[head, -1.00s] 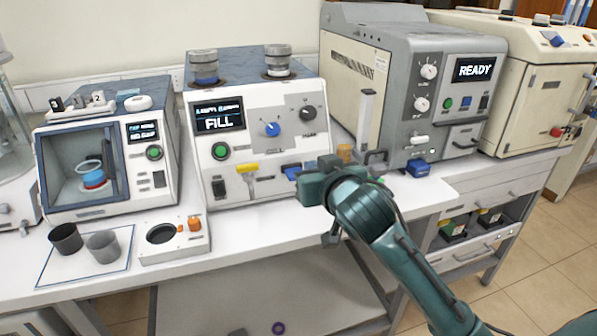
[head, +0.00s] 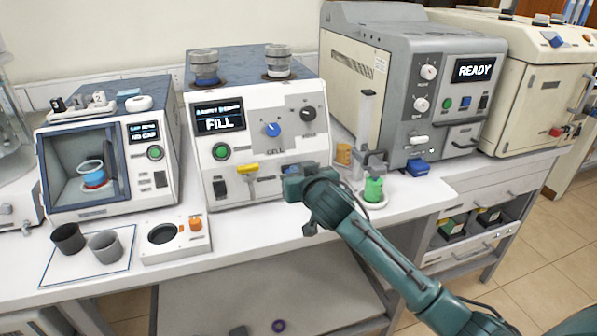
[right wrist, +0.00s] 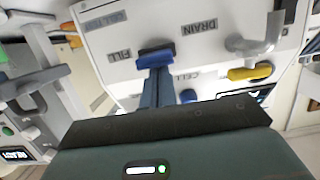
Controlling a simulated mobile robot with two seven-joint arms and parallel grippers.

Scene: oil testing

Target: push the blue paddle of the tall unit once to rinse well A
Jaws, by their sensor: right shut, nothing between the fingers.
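The tall unit (head: 258,140) is the white machine in the middle of the bench, and its screen reads "FILL". Its blue paddle (right wrist: 155,55) sticks out of the front panel by the FILL and DRAIN labels in the right wrist view. In the head view my gripper largely covers it. My right gripper (right wrist: 156,72) is shut and empty, with its fingertips right at the paddle. I cannot tell whether they touch it. In the head view the right gripper (head: 291,180) is at the unit's lower right front. My left gripper is out of view.
A yellow paddle (head: 248,168) is left of the blue one. A green-topped bottle (head: 373,189) stands on a stand to the right of my gripper. A grey machine (head: 440,110) reads "READY". Two cups (head: 105,246) are at the front left.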

